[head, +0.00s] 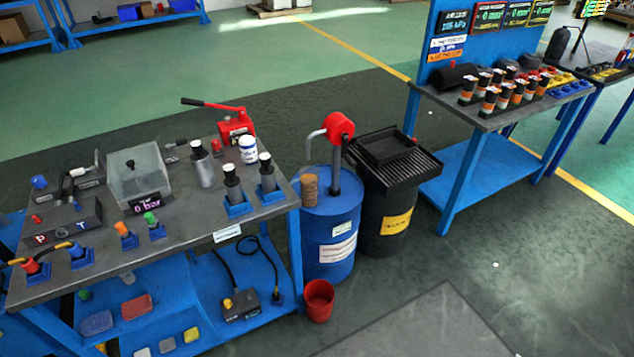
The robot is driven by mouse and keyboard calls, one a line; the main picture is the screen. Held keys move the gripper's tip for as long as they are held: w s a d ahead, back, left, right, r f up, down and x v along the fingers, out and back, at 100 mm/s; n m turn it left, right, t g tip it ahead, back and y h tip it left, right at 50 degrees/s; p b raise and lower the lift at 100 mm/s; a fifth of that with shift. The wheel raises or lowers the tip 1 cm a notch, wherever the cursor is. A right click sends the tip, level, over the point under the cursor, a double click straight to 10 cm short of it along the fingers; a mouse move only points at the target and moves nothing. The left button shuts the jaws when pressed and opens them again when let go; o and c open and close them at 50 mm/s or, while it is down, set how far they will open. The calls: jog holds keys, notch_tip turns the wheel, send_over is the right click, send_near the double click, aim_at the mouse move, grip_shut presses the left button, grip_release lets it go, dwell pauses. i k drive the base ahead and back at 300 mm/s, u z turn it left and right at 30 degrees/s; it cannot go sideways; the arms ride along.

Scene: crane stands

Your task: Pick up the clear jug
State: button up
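I cannot make out a clear jug for certain. A small pale, translucent item (127,277) shows just below the front edge of the left bench, over its lower shelf; it is too small to tell whether it is the jug. A larger clear box (150,182) with a dark knob on its lid stands on the bench top (190,222), behind a "0 bar" display (148,204). My gripper is not in view.
Cylinders and coloured fittings crowd the left bench. A blue drum (322,246) with a red pump (340,126), a black drum (385,222) with a tray (392,148), and a red bucket (319,301) stand right of it. Floor at front right is clear.

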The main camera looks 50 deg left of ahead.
aim_at(308, 180)
jog(key=u, duration=0.05)
jog(key=i, duration=0.95)
jog(key=u, duration=3.5)
